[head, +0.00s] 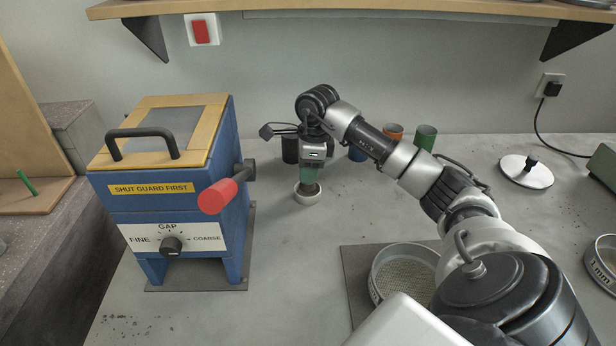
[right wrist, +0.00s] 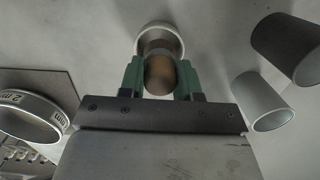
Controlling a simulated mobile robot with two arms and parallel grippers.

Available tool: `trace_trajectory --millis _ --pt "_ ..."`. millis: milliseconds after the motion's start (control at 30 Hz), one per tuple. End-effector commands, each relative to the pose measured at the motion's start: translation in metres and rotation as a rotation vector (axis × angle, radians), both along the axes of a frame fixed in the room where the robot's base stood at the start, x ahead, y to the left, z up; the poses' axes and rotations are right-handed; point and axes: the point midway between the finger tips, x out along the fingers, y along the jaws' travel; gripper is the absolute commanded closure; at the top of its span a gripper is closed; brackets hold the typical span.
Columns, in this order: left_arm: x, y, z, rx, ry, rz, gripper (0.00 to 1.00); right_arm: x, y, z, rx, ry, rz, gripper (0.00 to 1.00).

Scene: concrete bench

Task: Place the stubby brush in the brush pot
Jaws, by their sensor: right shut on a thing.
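My right gripper (head: 311,176) has green fingers and points down over the bench. It is shut on the stubby brush (right wrist: 159,76), whose brown rounded end shows between the fingers in the right wrist view. In the head view the fingers mostly hide the brush. A small white round pot (head: 308,198), which looks like the brush pot, stands on the bench directly below the gripper. Its pale rim (right wrist: 160,29) also shows in the right wrist view, with the brush's far end overlapping its opening. I cannot tell how deep the brush sits. My left gripper is out of view.
A blue mill (head: 185,190) with a red handle (head: 217,196) stands left of the pot. Behind are a black cup (head: 290,150), a blue cup (head: 357,154), an orange cup (head: 394,132) and a green cup (head: 426,137). A sieve (head: 402,272) lies at front right.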

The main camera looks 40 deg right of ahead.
Motion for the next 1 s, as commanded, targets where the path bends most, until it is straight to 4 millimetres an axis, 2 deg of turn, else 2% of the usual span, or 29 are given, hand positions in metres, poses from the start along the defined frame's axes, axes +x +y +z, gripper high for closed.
trace_trajectory --millis 100,167,533,567,700,1000 --pt "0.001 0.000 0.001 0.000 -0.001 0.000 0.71 -0.001 0.001 -0.021 0.003 0.005 0.001 0.89" --pt "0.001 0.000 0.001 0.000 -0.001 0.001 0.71 -0.001 0.001 -0.027 0.002 0.004 0.000 0.89" --pt "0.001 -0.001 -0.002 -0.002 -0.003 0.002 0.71 -0.001 0.000 -0.032 0.000 0.001 0.000 0.89" --pt "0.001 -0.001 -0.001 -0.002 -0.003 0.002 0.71 -0.001 0.000 -0.031 0.000 0.001 0.000 0.64" --pt "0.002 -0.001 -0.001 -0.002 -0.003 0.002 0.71 -0.001 0.000 -0.031 0.001 0.002 0.000 0.43" --pt "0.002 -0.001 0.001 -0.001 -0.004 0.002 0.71 -0.001 0.000 -0.029 0.001 0.002 0.000 0.42"
